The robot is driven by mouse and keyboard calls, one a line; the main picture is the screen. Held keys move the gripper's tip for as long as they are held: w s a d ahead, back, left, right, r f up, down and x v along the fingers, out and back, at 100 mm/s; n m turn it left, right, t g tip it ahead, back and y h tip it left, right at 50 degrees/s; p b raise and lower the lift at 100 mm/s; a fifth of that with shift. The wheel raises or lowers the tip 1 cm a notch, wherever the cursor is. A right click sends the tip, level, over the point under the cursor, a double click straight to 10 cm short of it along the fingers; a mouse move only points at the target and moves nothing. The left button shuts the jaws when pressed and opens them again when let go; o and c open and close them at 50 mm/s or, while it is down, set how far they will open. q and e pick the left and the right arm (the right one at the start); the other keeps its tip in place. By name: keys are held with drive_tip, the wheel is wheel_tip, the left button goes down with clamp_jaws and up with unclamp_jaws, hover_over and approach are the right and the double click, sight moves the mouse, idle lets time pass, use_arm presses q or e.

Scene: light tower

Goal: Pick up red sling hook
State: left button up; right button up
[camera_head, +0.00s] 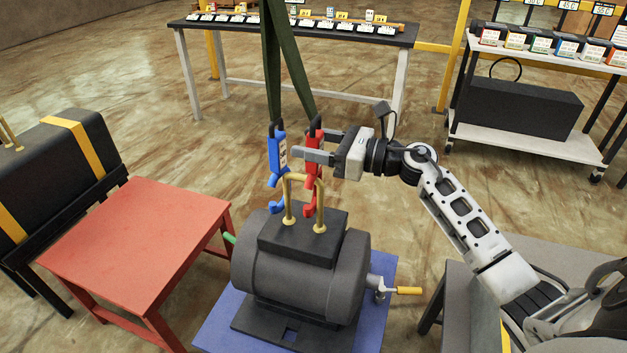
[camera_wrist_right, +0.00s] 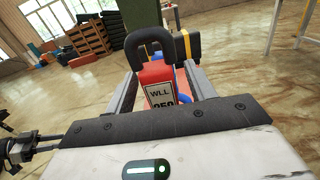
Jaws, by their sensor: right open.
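The red sling hook (camera_head: 310,180) hangs from a green strap above the dark motor (camera_head: 305,265), near its brass lifting loop (camera_head: 303,180). The blue hook (camera_head: 277,160) hangs just left of it. My right gripper (camera_head: 305,155) comes in from the right at the red hook's upper body. In the right wrist view, the red hook body (camera_wrist_right: 158,85) with its white WLL label and black top link (camera_wrist_right: 150,42) stands between the two open fingers. The fingers are apart and no firm grip shows. My left gripper is out of view.
A red table (camera_head: 140,240) stands left of the motor, with a black case (camera_head: 60,165) beyond it. The motor rests on a blue base (camera_head: 375,320). A long table (camera_head: 290,30) and a white-shelved cart (camera_head: 520,140) stand behind, with open floor between.

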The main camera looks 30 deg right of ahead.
drive_tip(key=shift+x, duration=1)
drive_tip(key=c, duration=1.2)
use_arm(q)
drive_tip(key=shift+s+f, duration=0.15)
use_arm(e)
drive_tip(key=shift+d+r, duration=0.1)
drive_tip(key=shift+r, duration=0.1)
drive_tip(key=shift+r, duration=0.15)
